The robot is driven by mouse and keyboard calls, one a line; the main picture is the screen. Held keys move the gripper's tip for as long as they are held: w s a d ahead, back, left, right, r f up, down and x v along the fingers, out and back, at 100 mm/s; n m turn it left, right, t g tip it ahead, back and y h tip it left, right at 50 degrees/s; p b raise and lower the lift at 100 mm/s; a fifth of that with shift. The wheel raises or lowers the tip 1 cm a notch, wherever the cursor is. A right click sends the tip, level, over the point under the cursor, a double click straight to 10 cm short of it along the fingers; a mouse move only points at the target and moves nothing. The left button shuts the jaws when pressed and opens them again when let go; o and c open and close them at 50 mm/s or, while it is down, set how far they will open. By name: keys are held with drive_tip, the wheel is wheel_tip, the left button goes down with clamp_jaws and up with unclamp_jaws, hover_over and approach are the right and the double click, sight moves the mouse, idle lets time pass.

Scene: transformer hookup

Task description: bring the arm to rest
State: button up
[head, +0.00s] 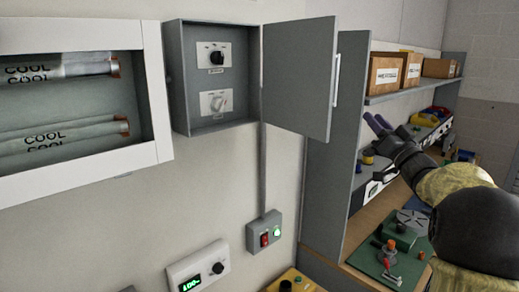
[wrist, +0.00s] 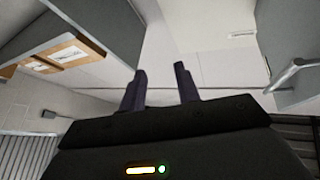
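My gripper (head: 375,119) is raised in front of the shelving at the right of the head view, with my arm reaching in from the right edge. Its two dark fingers also show in the wrist view (wrist: 159,70). They stand apart with nothing between them, so the gripper is open and empty. It appears clear of the things around it, though its exact distance from the shelf cannot be told.
A grey wall cabinet (head: 188,75) has its door (head: 300,80) swung open beside the gripper. A shelf (head: 405,92) holds cardboard boxes (head: 386,74). Below is a workbench (head: 362,243) with tools. A switch box (head: 265,236) and display panel (head: 196,270) are on the wall.

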drive_tip(key=s+a+f+m+g+h+b, duration=0.1)
drive_tip(key=s+a+f+m+g+h, duration=0.15)
drive_tip(key=f, duration=0.55)
drive_tip(key=s+a+f+m+g+h, duration=0.1)
drive_tip(key=f+g+h, duration=0.25)
drive_tip(key=f, duration=0.45)
drive_tip(key=s+a+f+m+g+h+b, duration=0.15)
drive_tip(key=f+h, duration=0.25)
drive_tip(key=f, duration=0.4)
drive_tip(key=s+a+f+n+g, duration=0.1)
drive_tip(key=s+a+f+g, duration=0.2)
drive_tip(key=s+f, duration=0.3)
drive_tip(key=s+a+f+n+g+y, duration=0.1)
drive_tip(key=s+a+f+g, duration=0.2)
drive_tip(key=s+f, duration=0.3)
drive_tip(key=s+a+f+n+g, duration=0.1)
drive_tip(key=s+a+f+g, duration=0.3)
drive_tip(key=s, duration=1)
wheel_tip(320, 180, down, 3)
drive_tip(key=shift+f+n+g+y, duration=0.1)
drive_tip(key=shift+n+g+y, duration=0.2)
drive_tip(key=shift+g, duration=0.55)
drive_tip(key=shift+w, duration=0.2)
